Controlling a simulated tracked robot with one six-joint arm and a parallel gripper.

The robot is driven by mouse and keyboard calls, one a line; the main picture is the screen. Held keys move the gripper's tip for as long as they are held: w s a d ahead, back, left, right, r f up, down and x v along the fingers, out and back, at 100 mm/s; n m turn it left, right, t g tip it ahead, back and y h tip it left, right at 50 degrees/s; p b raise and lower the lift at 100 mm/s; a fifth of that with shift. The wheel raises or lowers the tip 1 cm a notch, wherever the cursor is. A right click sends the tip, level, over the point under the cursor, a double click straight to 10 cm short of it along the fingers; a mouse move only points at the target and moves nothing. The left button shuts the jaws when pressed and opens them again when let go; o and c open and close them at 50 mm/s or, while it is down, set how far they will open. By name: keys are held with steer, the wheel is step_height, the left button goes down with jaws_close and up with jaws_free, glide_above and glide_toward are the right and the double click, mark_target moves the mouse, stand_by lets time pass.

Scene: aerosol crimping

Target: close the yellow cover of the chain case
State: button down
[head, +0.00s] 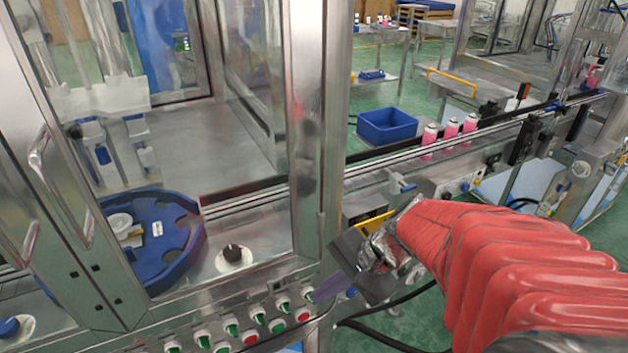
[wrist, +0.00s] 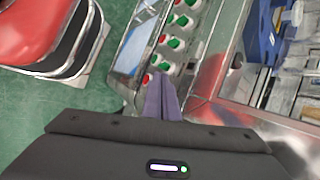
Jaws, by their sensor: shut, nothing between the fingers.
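A thin yellow strip (head: 375,222) shows in the head view on the conveyor's side, right behind my gripper. It looks like part of the yellow cover, but my wrist hides much of it, so I cannot tell how far open it stands. The chain case itself cannot be made out clearly. My gripper (head: 315,295) has purple fingers pressed together and empty. They point left toward the machine's front panel, below and left of the yellow strip. In the wrist view the fingertips (wrist: 160,76) show close to the row of buttons; no yellow cover shows there.
A panel of green and red buttons (head: 249,336) runs along the machine's front edge. A steel post (head: 305,130) stands left of my arm. Pink cans (head: 450,130) stand on the conveyor beside a blue bin (head: 387,126). A blue star wheel (head: 180,235) is inside the guard.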

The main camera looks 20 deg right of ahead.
steer(key=d+f+m+t+h, duration=0.2)
steer(key=d+f+m+t, duration=0.2)
steer(key=d+m, duration=0.7)
steer(key=s+d+f+m+t+h, duration=0.1)
steer(key=d+f+m+t+h, duration=0.2)
steer(key=d+m, duration=0.8)
steer(key=d+f+t, duration=0.1)
steer(key=d+t, duration=0.1)
steer(key=d, duration=0.4)
steer(key=shift+s, duration=0.2)
steer(key=w+f, duration=0.2)
steer(key=w, duration=1.1)
steer(key=shift+a, duration=0.15)
